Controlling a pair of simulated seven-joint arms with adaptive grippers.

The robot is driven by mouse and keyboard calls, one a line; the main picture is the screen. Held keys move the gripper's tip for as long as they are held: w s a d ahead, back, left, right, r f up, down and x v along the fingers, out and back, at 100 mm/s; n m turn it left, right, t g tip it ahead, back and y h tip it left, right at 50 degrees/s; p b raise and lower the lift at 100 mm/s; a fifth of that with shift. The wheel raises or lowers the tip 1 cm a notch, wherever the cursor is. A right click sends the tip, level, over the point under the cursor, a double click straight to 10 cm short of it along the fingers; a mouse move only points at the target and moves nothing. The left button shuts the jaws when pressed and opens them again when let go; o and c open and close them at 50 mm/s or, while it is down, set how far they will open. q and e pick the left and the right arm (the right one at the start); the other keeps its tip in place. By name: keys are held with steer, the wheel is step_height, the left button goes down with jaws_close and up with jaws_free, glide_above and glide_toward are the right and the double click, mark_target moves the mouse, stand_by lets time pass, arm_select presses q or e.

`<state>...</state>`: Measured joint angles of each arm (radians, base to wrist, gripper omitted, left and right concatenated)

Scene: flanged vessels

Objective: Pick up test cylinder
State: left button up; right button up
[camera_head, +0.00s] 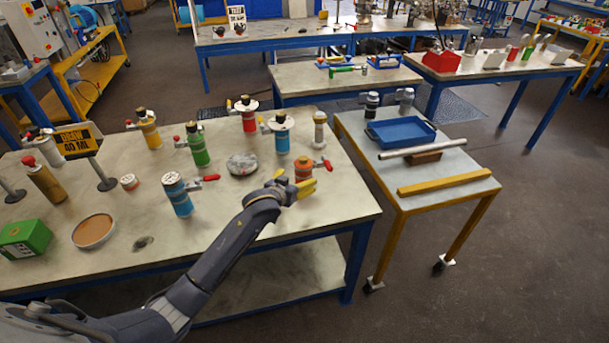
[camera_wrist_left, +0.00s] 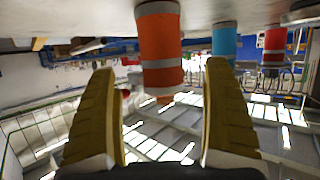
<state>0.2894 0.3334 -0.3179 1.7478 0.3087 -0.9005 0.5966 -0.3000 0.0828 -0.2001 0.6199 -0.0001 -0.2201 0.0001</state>
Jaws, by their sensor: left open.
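My left gripper (camera_head: 296,184) is open at the right front of the near table, with its yellow fingers close to an orange vessel (camera_head: 303,168) with a red handle. In the left wrist view, an orange cylinder with grey bands (camera_wrist_left: 160,48) shows between and beyond the two open fingers (camera_wrist_left: 166,100). I cannot see any contact. Several other vessels stand upright on the table: blue (camera_head: 177,194), green (camera_head: 197,146), red (camera_head: 246,114), yellow (camera_head: 148,129) and light blue (camera_head: 281,133). I cannot tell which one is called the test cylinder. My right gripper is not in view.
The near table (camera_head: 235,208) also holds a green box (camera_head: 25,239), a round brown-topped dish (camera_head: 93,231) and a grey disc (camera_head: 242,164). A yellow-legged cart at the right carries a blue tray (camera_head: 400,132), a metal tube (camera_head: 422,148) and a yellow bar (camera_head: 444,183).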

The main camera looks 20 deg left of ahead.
arm_select(q)
steer(key=shift+x, duration=3.75)
steer(key=shift+a, duration=0.1)
steer(key=c, duration=1.6)
steer(key=shift+c, duration=0.3)
step_height(320, 180, up, 20)
steer(key=shift+r, duration=0.1)
